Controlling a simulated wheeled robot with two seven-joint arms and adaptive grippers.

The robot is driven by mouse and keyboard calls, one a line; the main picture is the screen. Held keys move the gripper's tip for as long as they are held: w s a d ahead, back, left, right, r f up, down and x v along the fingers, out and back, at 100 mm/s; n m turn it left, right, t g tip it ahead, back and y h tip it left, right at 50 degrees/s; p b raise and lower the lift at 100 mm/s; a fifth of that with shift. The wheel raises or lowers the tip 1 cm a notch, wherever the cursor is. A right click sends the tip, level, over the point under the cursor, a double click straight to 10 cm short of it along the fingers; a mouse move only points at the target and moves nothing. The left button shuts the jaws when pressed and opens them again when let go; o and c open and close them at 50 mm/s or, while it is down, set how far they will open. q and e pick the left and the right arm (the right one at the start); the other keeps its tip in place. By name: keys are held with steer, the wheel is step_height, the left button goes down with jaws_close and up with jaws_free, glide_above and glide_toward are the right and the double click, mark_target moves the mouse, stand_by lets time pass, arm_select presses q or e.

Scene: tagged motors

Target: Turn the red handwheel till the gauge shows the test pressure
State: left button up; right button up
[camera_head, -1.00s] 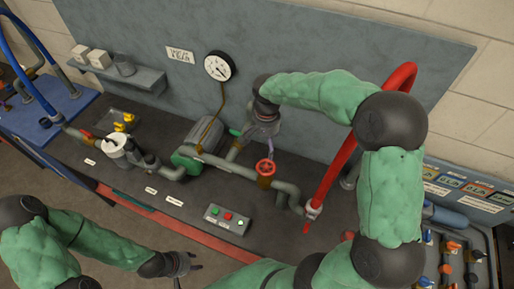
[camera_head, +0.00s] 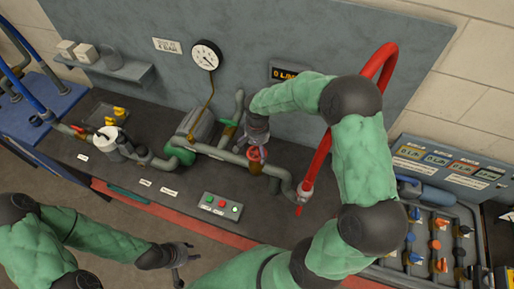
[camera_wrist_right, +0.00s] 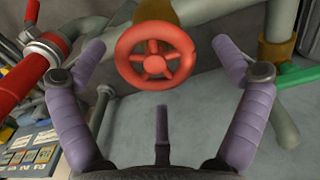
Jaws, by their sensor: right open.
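The red handwheel (camera_head: 255,156) sits on the pipework at the bench's middle, partly covered by my right gripper (camera_head: 257,143). In the right wrist view the whole handwheel (camera_wrist_right: 154,64) shows, with its spokes and hub. The open purple fingers of my right gripper (camera_wrist_right: 160,75) stand to its left and right, with a third finger below, apart from the rim. The round white gauge (camera_head: 206,55) is on the grey back panel; its dial is too small to read surely. My left gripper (camera_head: 182,262) is empty in front of the bench, its fingers apart.
A white sign (camera_head: 167,46) hangs left of the gauge. A digital display (camera_head: 284,73) is partly hidden by my right arm. A red hose (camera_head: 322,160) arches beside that arm. A button box (camera_head: 221,207) stands at the bench front; a valve panel (camera_head: 430,240) is at right.

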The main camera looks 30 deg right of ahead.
steer(key=shift+s, duration=0.1)
steer(key=shift+c, duration=0.6)
steer(key=shift+r, duration=0.1)
steer(key=c, duration=1)
steer(key=shift+n, duration=0.6)
